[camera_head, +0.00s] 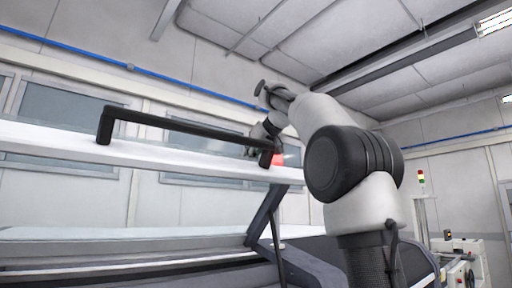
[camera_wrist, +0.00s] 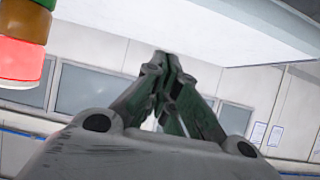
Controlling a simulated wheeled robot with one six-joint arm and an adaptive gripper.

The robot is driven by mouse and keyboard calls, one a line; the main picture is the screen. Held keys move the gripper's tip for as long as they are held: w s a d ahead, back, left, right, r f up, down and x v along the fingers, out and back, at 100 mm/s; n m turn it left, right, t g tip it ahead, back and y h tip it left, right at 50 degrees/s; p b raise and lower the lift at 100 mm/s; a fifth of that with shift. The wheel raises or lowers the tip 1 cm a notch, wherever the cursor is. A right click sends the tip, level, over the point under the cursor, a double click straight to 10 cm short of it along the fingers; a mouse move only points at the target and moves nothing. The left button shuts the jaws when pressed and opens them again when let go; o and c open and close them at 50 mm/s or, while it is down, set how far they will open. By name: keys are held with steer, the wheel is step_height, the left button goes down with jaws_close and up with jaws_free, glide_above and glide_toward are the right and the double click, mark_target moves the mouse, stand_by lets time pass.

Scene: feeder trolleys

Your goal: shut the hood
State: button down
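The hood (camera_head: 200,165) is a white panel, standing raised and open above the machine, with a dark strut (camera_head: 266,215) under its right part. A long black handle (camera_head: 185,127) runs along its face. My gripper (camera_head: 256,137) is by the handle's right end, partly hidden by it; I cannot tell whether they touch. In the wrist view my gripper's fingers (camera_wrist: 166,62) are drawn together at the tips with nothing seen between them. A white panel, seemingly the hood (camera_wrist: 190,25), spans the top of that view; the handle is not seen there.
A signal lamp (camera_wrist: 20,55) with red, amber and green parts is close at upper left in the wrist view; its red glow (camera_head: 287,159) shows behind the hood's right end. The machine body (camera_head: 130,245) lies below. Other equipment (camera_head: 460,260) stands at right.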

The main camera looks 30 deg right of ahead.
steer(key=s, duration=0.1)
steer(key=s+f, duration=0.1)
steer(key=shift+s+d+f, duration=0.2)
steer(key=shift+s, duration=0.1)
steer(key=shift+s+f, duration=0.15)
steer(key=shift+f, duration=0.15)
steer(key=shift+s+d+f, duration=0.1)
steer(key=shift+s+f, duration=0.1)
steer(key=shift+s+f, duration=0.3)
steer(key=shift+s, duration=0.15)
steer(key=s+d+f, duration=0.1)
steer(key=s+f, duration=0.3)
steer(key=f, duration=0.5)
steer(key=s+d+f+t, duration=0.1)
steer(key=s+f, duration=0.4)
steer(key=f, duration=0.5)
steer(key=s+f, duration=0.4)
steer(key=f, duration=0.5)
steer(key=shift+s+d+f, duration=0.2)
steer(key=shift+d+f, duration=0.05)
steer(key=shift+d, duration=0.15)
steer(key=shift+r, duration=0.15)
